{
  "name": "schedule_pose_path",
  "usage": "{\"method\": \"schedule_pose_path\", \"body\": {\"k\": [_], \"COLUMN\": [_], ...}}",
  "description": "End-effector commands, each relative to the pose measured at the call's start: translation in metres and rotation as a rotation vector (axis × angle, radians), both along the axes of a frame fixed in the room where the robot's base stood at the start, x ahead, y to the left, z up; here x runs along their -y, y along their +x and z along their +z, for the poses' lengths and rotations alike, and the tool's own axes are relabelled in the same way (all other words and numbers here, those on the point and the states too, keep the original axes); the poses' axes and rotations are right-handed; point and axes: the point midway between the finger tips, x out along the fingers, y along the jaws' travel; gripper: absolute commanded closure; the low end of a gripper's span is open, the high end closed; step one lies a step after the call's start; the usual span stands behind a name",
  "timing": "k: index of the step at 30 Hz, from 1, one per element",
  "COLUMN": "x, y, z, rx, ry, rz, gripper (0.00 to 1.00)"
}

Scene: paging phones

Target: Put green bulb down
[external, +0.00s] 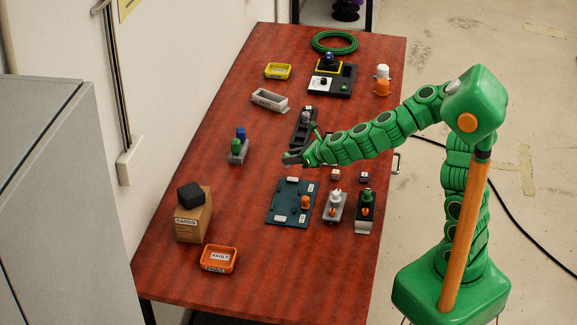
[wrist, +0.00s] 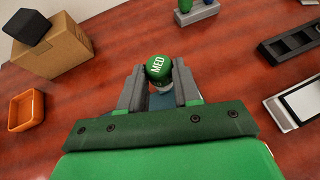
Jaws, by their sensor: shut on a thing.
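The green bulb (wrist: 158,68), marked MED, is between the two grey fingers of my gripper (wrist: 159,86) in the wrist view. The gripper is shut on it. The bulb's lower part is partly hidden by the fingers. In the external view my gripper (external: 294,158) is over the middle of the red table (external: 200,190), and the held bulb cannot be made out there. A grey holder (external: 238,156) left of the gripper carries another green piece (external: 236,146) and a blue one (external: 241,134); it also shows at the top of the wrist view (wrist: 197,14).
A dark board (external: 279,207) lies in front of the gripper, with small fixtures (external: 335,206) to its right. A dark tray (external: 302,130) stands behind. A cardboard box (external: 193,220) with a black block (external: 190,194) and an orange bin (external: 219,259) stand front left. Bare table lies around the holder.

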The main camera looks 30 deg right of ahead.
Motion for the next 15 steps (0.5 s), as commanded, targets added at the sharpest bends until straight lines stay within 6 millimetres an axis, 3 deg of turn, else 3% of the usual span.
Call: {"method": "schedule_pose_path", "body": {"k": [6, 15], "x": [-0.067, -0.125], "y": [-0.052, -0.119], "z": [-0.007, -0.01], "rx": [-0.001, -0.001], "ry": [0.0, 0.0], "rz": [0.307, 0.626], "gripper": [0.97, 0.97]}}
